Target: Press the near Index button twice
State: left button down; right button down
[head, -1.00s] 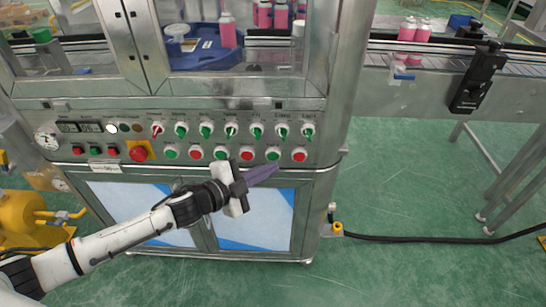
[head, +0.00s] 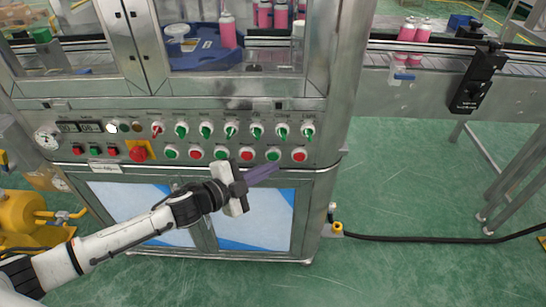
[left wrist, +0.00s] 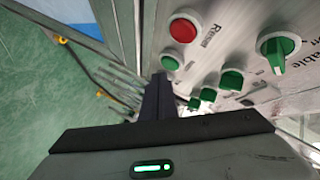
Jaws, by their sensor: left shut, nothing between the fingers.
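The front panel (head: 330,140) of the steel machine has a lower row of round green and red push buttons. The label lettering is too small in the head view to tell which one is Index. My left gripper (head: 272,169) is shut and empty, its dark fingers pointing right and up at the panel. Its tips are just below the right-hand green button (head: 273,153), left of the end red button (head: 299,155). In the left wrist view the fingertips (left wrist: 160,78) are close to that green button (left wrist: 170,63); contact cannot be told. The red button (left wrist: 183,30) is beyond it. My right gripper is not in view.
Green switch knobs (head: 256,130) stick out in a row above the buttons. A red emergency knob (head: 138,153) on yellow is further left. A conveyor (head: 450,75) with pink bottles runs at the upper right. The green floor (head: 400,190) right of the machine has a black cable.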

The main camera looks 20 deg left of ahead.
pick_arm(q)
jog(key=shift+w, duration=0.15)
jog(key=shift+w+a, duration=0.1)
jog(key=shift+w, duration=0.15)
jog(key=shift+w+a, duration=0.1)
jog(key=shift+w, duration=0.25)
dwell(0.8)
jog(key=shift+s+d+p, duration=0.25)
jog(key=shift+s+p, duration=0.15)
jog(key=shift+s, duration=0.35)
jog(key=shift+s+d+p, duration=0.2)
jog(key=shift+s, duration=0.6)
jog(key=shift+s+d+p, duration=0.25)
jog(key=shift+s, duration=0.6)
jog(key=shift+s+d+p, duration=0.2)
jog(key=shift+s, duration=0.6)
